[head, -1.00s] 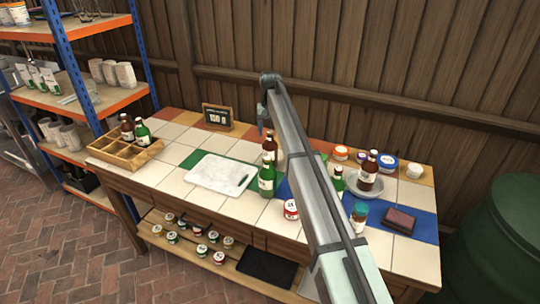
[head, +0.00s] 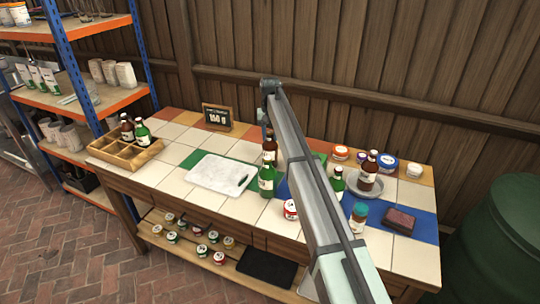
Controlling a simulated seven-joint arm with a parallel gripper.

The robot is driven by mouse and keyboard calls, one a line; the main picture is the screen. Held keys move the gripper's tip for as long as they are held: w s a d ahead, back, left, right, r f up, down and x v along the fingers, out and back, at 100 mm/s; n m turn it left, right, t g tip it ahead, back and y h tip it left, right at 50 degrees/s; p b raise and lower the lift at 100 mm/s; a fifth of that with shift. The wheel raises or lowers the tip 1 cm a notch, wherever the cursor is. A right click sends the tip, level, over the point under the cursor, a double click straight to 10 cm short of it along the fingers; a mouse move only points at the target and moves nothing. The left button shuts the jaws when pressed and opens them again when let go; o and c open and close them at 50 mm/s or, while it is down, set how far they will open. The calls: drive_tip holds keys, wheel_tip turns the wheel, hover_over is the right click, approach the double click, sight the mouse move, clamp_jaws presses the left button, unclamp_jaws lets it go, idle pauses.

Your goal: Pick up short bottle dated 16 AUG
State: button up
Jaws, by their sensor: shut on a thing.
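Several bottles stand on the tiled table; their dates are too small to read. A brown bottle (head: 269,149) and a green bottle (head: 266,182) stand close together near the middle, left of my arm. Another green bottle (head: 337,180) is just right of my arm, partly hidden by it. A brown bottle (head: 368,172) stands on a round grey plate (head: 379,184). A brown bottle (head: 127,128) and a green bottle (head: 142,132) are in the wooden divided crate (head: 112,153) at the left.
A white board (head: 215,174) lies left of the middle bottles. A small dark sign (head: 216,117) stands at the back. Jars (head: 388,164), a blue-lidded jar (head: 359,214) and a dark red block (head: 400,218) are on the right. The front left tiles are clear.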

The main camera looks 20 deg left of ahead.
clamp_jaws()
idle(0.6)
drive_tip(key=shift+r, duration=0.1)
